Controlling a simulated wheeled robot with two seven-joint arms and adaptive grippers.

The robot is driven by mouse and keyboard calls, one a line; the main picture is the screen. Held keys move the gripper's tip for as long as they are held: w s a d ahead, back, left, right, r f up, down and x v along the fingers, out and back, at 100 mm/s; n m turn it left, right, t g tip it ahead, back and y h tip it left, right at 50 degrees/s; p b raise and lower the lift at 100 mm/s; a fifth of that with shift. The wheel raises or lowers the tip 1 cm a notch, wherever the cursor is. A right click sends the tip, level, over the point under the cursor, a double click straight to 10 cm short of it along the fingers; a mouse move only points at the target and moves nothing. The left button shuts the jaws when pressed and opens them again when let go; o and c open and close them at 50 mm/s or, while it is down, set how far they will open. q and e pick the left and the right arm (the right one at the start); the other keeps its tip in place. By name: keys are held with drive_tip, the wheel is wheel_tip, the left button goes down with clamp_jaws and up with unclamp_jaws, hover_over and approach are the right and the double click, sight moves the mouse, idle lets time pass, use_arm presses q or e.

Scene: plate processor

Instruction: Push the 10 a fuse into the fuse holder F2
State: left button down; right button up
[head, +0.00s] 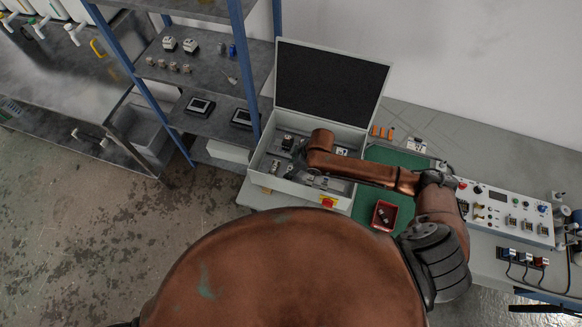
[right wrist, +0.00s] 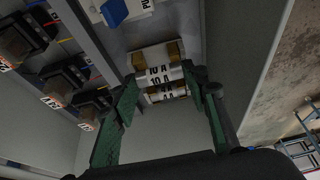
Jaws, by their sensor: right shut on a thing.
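My right gripper (right wrist: 166,86) is inside the open grey box (head: 341,203), its green-padded fingers on either side of a white fuse with brass-coloured ends. The fuse, marked 10 A (right wrist: 158,70), appears held between the fingertips. More white labels, reading 10 A and 4 A, show just behind or below it in the right wrist view. I cannot tell which holder is F2 or whether the fuse is seated. In the head view my arm hides most of the right gripper. My left gripper is not in view.
Black components (right wrist: 66,76) with small labels line the left of the right wrist view. The box's open lid (head: 331,82) stands behind. A red bin (head: 376,222) sits on the green mat (head: 365,209), with a control panel (head: 507,214) to the right.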

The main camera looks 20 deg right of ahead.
drive_tip(key=shift+f, duration=0.65)
drive_tip(key=o, duration=1.3)
drive_tip(key=shift+c, duration=0.2)
drive_tip(key=shift+r, duration=0.1)
drive_tip(key=v, duration=1.2)
